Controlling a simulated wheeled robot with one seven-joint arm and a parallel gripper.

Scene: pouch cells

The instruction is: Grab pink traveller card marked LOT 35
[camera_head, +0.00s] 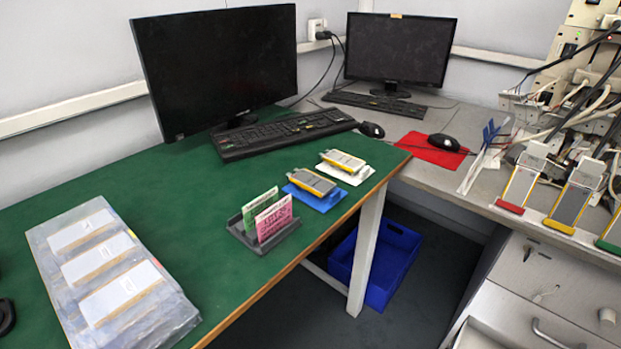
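A pink card (274,219) stands upright in a dark grey slotted holder (240,236) near the front edge of the green table. A green card (259,206) stands in the same holder, just behind the pink one and partly covered by it. Both cards carry dark writing, too small to read, so I cannot confirm the lot number. My gripper is not recognisable in this view.
Pouch cells lie on a blue tray (322,202) and a white tray (360,177) right of the holder. A plastic-wrapped pack (60,290) lies at left. A keyboard (285,133) and monitor (218,65) stand behind. Green tabletop (175,200) is clear left of the holder. Unidentified dark shapes touch the left edge.

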